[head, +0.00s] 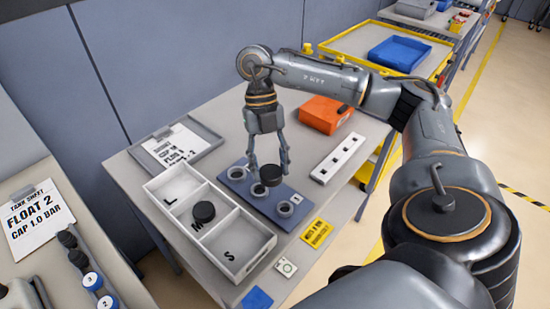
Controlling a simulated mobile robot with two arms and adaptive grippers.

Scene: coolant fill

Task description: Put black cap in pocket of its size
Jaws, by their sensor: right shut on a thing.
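My right gripper (269,169) is shut on a black round cap (271,175). It holds the cap over the blue-grey block (236,188). The block has a row of round metal necks, with one at the left (237,173), one at the right (285,208) and a middle one (259,190) partly hidden by the held cap. The white tray (262,253) has three compartments marked L, M and S. Another black cap (204,211) lies in the M compartment, partly over its letter. The L and S compartments look empty. My left gripper is not in view.
A grey tray with a paper sheet (178,145) lies behind. An orange bin (325,114) and a white strip with holes (338,157) lie to the right. A yellow label (317,233) and a blue item (257,299) lie near the front edge. A tank sheet (40,217) is far left.

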